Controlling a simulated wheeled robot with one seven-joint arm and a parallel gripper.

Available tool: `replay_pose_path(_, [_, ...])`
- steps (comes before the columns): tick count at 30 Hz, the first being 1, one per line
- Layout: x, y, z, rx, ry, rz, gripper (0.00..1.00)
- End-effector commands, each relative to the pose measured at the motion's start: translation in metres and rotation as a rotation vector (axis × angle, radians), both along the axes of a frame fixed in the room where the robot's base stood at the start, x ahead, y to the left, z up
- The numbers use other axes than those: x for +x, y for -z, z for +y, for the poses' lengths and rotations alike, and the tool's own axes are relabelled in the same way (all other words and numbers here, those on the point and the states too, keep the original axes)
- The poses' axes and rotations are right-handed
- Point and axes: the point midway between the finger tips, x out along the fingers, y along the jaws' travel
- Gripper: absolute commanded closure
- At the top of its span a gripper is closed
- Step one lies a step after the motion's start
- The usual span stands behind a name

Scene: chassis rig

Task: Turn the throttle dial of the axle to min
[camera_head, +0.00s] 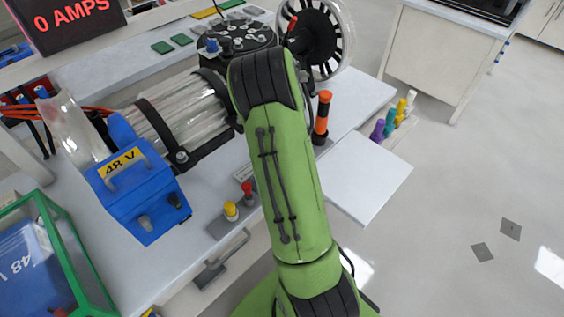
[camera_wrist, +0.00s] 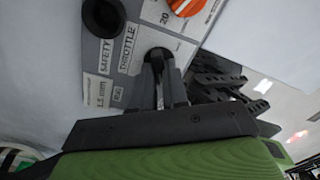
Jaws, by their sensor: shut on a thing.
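In the wrist view a grey panel carries a label reading THROTTLE (camera_wrist: 126,48). Beside it a dark throttle dial (camera_wrist: 158,53) shows between the fingertips of my gripper (camera_wrist: 162,70), which is shut on it. The fingers hide most of the dial, so its pointer and setting cannot be read. In the head view the axle (camera_head: 190,108), a clear ribbed cylinder with a spoked wheel (camera_head: 315,42) at its far end, lies on the bench. My green arm covers the gripper and the dial there.
Near my fingers are a black knob (camera_wrist: 103,16) by the SAFETY label and an orange knob (camera_wrist: 186,5). A blue 48 V battery (camera_head: 145,190) stands on the bench at left. Coloured pegs (camera_head: 390,122) stand at right.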

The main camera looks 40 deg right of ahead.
Motion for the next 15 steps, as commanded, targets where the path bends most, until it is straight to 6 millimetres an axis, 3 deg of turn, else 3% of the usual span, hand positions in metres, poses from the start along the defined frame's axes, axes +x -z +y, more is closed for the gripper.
replay_pose_path(11, [0.0011, -0.0011, -0.0005, -0.002, -0.007, -0.004, 1.00])
replay_pose_path(12, [0.0011, -0.0011, -0.0005, -0.002, -0.007, -0.004, 0.80])
replay_pose_path(15, [0.0009, -0.0008, -0.0004, -0.002, -0.006, -0.002, 0.65])
